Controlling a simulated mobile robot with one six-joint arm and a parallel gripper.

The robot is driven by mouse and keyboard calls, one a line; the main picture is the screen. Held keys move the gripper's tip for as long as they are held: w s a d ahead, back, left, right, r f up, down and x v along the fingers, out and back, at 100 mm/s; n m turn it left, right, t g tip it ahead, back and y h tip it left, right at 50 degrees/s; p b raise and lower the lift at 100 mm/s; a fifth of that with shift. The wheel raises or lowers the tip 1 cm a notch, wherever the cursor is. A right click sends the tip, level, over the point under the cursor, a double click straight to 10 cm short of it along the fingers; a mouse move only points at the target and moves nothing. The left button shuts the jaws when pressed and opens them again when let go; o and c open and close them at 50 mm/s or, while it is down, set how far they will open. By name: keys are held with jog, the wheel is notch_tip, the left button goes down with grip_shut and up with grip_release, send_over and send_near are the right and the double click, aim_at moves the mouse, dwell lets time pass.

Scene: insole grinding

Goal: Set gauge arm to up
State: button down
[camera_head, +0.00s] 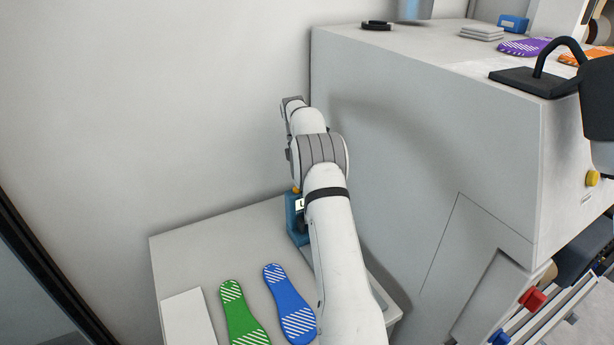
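A blue device with a small pale display, which looks like the gauge (292,222), stands on the low white table at the foot of the large white cabinet. My arm covers its right part. A small yellow piece (296,189) shows at its top, beside my arm. I cannot make out the gauge arm or whether it is up or down. My arm reaches up from the bottom of the picture, past the gauge and towards the back wall. My gripper does not show; the far end of my arm hides it or it is out of sight.
A green insole (240,315) and a blue insole (289,305) lie on the low table (190,255), with a white block (187,318) at left. The cabinet (430,150) rises close to my arm's right. On its top are a black handled plate (535,80) and a purple insole (523,47).

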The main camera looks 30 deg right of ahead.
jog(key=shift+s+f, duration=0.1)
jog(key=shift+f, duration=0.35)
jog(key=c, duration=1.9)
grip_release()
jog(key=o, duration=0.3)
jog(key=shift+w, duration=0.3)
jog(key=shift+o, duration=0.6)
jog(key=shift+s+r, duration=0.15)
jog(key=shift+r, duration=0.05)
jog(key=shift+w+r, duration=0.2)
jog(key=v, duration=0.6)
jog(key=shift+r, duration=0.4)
